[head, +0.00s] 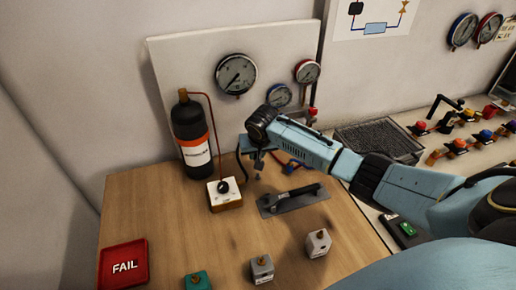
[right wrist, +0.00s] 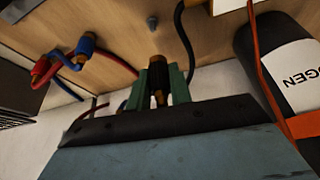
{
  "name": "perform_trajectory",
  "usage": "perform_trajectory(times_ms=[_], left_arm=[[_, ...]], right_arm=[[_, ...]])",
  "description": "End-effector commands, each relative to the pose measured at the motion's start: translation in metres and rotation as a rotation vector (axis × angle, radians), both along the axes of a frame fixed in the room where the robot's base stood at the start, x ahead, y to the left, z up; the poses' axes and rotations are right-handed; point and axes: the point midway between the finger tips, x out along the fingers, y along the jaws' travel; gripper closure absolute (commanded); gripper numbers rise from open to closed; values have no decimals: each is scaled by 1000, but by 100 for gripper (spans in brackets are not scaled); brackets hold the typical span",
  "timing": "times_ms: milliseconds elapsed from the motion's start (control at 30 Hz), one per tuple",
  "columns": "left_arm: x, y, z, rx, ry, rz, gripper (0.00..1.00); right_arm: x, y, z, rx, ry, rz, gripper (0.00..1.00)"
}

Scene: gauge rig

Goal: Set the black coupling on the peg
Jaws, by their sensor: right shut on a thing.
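My right gripper (head: 258,157) is over the table, in front of the gauge panel. In the right wrist view its green fingers (right wrist: 159,88) are shut on the black coupling (right wrist: 157,88), which has a brass-coloured end. In the head view the coupling is too small and dark to make out clearly. A small grey upright piece (right wrist: 152,22), seemingly the peg, stands on the wooden table beyond the coupling's end. The coupling looks apart from it. My left gripper is not in view.
A black gas bottle (head: 191,135) and a knob box (head: 224,193) stand left of the gripper. A grey plate with a black lever (head: 293,200) lies in front. Red and blue hose fittings (right wrist: 60,62) are close by. A red FAIL tray (head: 123,281) is front left.

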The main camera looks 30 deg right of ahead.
Motion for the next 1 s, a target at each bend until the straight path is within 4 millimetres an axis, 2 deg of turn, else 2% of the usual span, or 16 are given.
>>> perform_trajectory(times_ms=[433, 667, 1000], left_arm=[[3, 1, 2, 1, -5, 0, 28], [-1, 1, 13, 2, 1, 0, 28], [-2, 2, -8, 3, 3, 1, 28]], right_arm=[[0, -3, -3, -1, -1, -4, 100], [-2, -2, -1, 0, 1, -5, 100], [-1, -2, -37, 0, 0, -7, 100]])
